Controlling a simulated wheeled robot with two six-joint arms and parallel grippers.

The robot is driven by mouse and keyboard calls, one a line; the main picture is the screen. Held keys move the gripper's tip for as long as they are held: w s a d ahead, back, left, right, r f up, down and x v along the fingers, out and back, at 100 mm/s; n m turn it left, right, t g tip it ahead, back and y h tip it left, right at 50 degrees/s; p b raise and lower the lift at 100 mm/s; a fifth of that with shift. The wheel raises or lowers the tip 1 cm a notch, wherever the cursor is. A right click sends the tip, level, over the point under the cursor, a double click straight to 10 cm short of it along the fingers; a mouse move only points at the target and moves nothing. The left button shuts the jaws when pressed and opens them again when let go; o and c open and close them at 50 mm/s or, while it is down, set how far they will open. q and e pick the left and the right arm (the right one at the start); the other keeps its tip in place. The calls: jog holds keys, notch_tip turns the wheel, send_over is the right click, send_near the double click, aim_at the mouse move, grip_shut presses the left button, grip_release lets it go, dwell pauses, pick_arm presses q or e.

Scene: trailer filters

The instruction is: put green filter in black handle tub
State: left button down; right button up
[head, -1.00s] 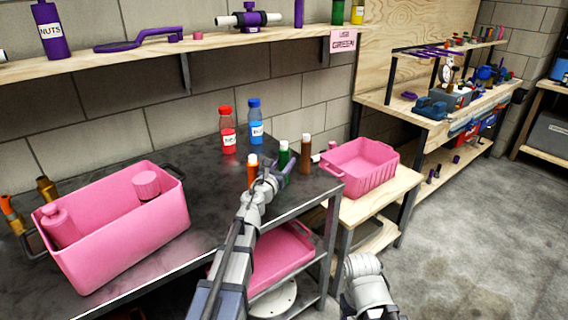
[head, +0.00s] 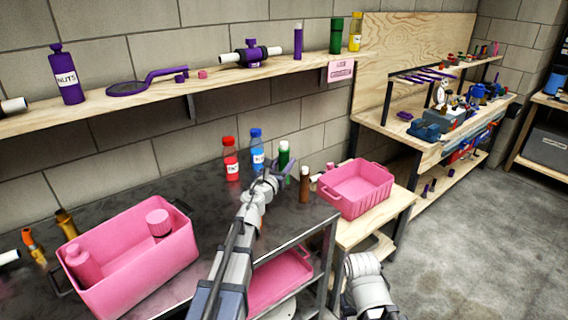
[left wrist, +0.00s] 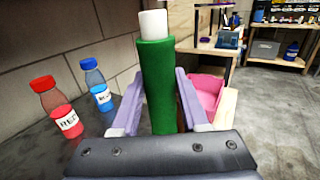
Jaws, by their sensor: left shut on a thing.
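The green filter (head: 284,160), a green cylinder with a white cap, is upright in my left gripper (head: 276,180). In the left wrist view, the green filter (left wrist: 159,88) stands between the two purple fingers of the left gripper (left wrist: 160,105), which are shut on it. It is held above the back right part of the dark bench. The black handle tub (head: 140,262) is a pink tub with dark handles on the bench at the left. A pink bottle and a pink capped piece are inside it. My right gripper is out of view.
A red bottle (head: 231,162) and a blue bottle (head: 257,150) stand behind my gripper. A brown bottle (head: 304,186) stands to its right. Another pink tub (head: 357,190) sits on the wooden stand.

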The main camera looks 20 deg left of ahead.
aim_at(284, 142)
pick_arm(q)
jog(key=shift+r+p, duration=3.15)
jog(key=shift+r, duration=0.65)
jog(key=shift+f, duration=0.1)
